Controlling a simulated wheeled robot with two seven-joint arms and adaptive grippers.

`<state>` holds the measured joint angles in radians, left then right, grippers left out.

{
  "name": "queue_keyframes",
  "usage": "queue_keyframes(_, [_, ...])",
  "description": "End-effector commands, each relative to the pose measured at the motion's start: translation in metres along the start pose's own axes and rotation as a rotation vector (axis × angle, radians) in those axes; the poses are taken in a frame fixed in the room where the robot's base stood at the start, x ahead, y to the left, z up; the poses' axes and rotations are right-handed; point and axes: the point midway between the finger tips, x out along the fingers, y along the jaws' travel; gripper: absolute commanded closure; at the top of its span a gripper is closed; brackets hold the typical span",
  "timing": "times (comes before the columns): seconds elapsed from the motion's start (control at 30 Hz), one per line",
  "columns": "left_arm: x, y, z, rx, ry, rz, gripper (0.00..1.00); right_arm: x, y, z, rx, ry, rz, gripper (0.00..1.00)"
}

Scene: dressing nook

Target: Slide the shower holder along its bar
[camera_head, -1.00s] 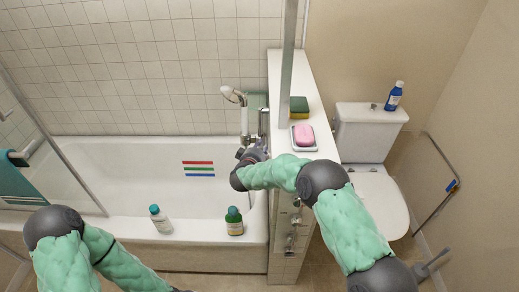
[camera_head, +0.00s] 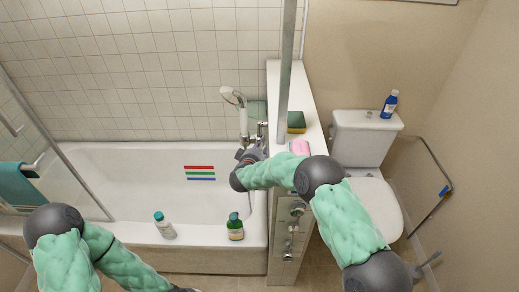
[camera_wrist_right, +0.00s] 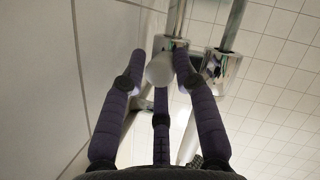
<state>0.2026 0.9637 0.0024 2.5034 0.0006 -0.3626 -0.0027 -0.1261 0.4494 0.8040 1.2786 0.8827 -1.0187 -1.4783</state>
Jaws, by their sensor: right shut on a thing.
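The hand shower (camera_head: 233,96) stands upright at the back right end of the tub, its pale handle (camera_head: 244,122) pointing down. The bar (camera_head: 262,118) is just right of it, partly hidden by my gripper and wrist. My right gripper (camera_head: 250,155) is at the foot of the handle. In the right wrist view, its dark fingers (camera_wrist_right: 161,78) are shut around a pale round-ended piece of the shower holder (camera_wrist_right: 160,69). Chrome collars and tubes (camera_wrist_right: 222,66) show just beyond it.
A ledge (camera_head: 299,85) right of the bar carries a green-yellow sponge (camera_head: 296,122) and pink soap (camera_head: 300,147), partly behind my right arm. A glass panel edge (camera_head: 286,70) rises near it. Two bottles (camera_head: 164,226) (camera_head: 235,228) stand on the tub's front rim.

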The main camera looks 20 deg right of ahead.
Motion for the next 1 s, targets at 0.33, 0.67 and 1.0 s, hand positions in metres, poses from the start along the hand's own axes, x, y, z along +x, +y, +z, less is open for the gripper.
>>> queue_keyframes(0.33, [-0.038,0.013,0.002,0.0,0.0,0.0,0.6,-0.011,0.031,-0.041,0.01,0.021,0.012,1.0])
queue_keyframes(0.67, [-0.037,0.013,0.002,0.0,0.0,0.0,0.6,-0.011,0.031,-0.04,0.01,0.021,0.013,1.0])
queue_keyframes(1.0, [-0.037,0.013,0.002,0.0,0.0,0.0,0.6,-0.011,0.028,-0.034,0.006,0.011,0.007,0.52])
